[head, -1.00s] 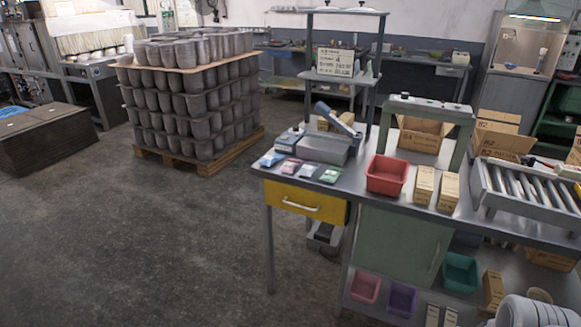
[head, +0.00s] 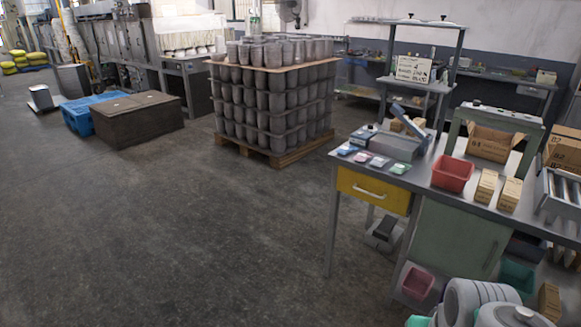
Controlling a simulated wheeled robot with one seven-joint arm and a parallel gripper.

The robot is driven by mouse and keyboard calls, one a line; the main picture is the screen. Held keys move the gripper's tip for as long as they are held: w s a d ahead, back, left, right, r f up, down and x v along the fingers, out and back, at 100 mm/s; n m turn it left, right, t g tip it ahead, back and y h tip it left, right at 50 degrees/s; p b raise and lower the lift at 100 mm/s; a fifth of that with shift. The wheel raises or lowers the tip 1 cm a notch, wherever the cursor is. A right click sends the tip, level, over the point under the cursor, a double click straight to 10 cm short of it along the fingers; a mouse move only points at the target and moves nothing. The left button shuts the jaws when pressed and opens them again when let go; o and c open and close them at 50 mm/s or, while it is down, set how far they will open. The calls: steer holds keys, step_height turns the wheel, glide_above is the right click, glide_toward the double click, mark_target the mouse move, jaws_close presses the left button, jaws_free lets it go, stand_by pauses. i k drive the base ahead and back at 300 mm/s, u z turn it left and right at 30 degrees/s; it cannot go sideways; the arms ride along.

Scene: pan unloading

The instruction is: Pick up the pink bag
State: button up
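The pink bag (head: 361,157) is a small flat packet lying on the left end of the grey workbench (head: 445,186). It lies in a row of similar packets, between a blue bag (head: 346,149) on its left and a pale grey-blue bag (head: 379,161) on its right. A green bag (head: 400,168) ends the row. White rounded links of my own arm show at the bottom right, well apart from the bags. My gripper is not in view.
A yellow drawer (head: 373,191) sits under the bench's left end. A red bin (head: 452,174) and small cartons (head: 486,186) stand on the bench. A pallet stack of grey pots (head: 273,103) stands behind. The floor left of the bench is clear.

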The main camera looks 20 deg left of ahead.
mark_target(362, 157)
steer(key=u, duration=0.95)
steer(key=i, duration=0.5)
steer(key=u, duration=0.6)
steer(key=i, duration=1.35)
steer(key=z, duration=0.3)
steer(key=i, duration=1.2)
steer(key=z, duration=0.95)
steer(key=i, duration=0.3)
steer(key=z, duration=0.1)
